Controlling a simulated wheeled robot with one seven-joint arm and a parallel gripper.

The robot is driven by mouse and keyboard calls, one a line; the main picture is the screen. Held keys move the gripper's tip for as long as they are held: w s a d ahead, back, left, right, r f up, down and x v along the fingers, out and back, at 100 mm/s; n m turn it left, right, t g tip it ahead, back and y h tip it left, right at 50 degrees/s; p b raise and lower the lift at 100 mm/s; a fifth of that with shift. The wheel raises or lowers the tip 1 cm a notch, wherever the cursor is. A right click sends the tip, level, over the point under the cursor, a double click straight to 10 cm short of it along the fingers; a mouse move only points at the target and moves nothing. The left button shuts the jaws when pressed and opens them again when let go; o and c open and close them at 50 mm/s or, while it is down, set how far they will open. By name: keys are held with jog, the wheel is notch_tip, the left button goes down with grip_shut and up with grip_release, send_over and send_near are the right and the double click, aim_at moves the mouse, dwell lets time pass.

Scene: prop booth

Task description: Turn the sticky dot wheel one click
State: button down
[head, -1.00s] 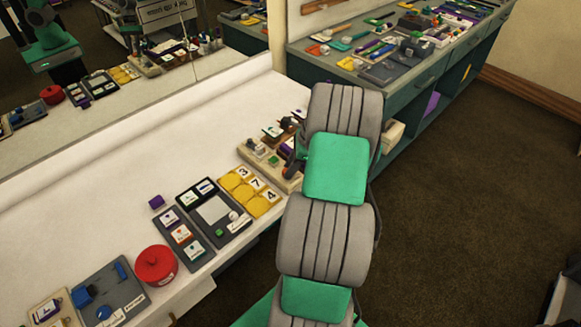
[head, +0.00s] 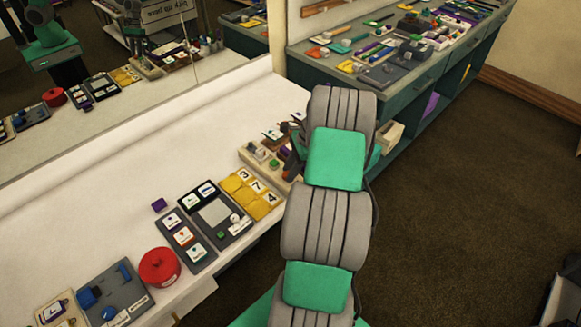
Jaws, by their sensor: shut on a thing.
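My gripper (head: 293,161) shows only as a small dark part beside my arm, at the right end of a beige board (head: 254,164) on the white counter. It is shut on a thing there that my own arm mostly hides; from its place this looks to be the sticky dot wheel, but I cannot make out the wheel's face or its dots. The beige board carries a small green piece (head: 274,163) and several small upright cards (head: 272,134) behind it.
Left of the board are a yellow number panel (head: 244,193), a dark grey panel (head: 214,212), a card panel (head: 187,241), a purple block (head: 159,205) and a red round pot (head: 159,266). A mirror stands behind the counter. The back of the white counter (head: 150,160) is bare.

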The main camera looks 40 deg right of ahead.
jog(key=n, duration=0.1)
jog(key=n+g+p, duration=0.1)
jog(key=n, duration=0.2)
jog(key=shift+w+n+g+y+p, duration=0.25)
jog(key=shift+n+g+y+p, duration=0.05)
jog(key=shift+g+p, duration=0.1)
jog(key=n+g, duration=0.1)
jog(key=n, duration=0.2)
jog(key=shift+w+f+n+b, duration=0.1)
jog(key=shift+w+n+b, duration=0.05)
jog(key=shift+n+b, duration=0.2)
jog(key=shift+f+n+g+b, duration=0.1)
jog(key=shift+n+g+b, duration=0.5)
jog(key=shift+n, duration=0.25)
jog(key=n+b, duration=0.1)
jog(key=n+h+b, duration=0.1)
jog(key=b, duration=0.1)
jog(key=shift+w+f+g+b, duration=0.15)
jog(key=shift+f+g+b, duration=0.05)
jog(key=shift+g+b, duration=0.1)
jog(key=n+b, duration=0.1)
jog(key=b, duration=0.1)
jog(key=n+b, duration=0.1)
jog(key=b, duration=0.1)
jog(key=shift+a+r+n+g, duration=0.1)
jog(key=shift+r+n+g, duration=0.2)
jog(key=shift+g, duration=0.1)
jog(key=shift+h, duration=0.3)
jog(key=shift+r, duration=0.15)
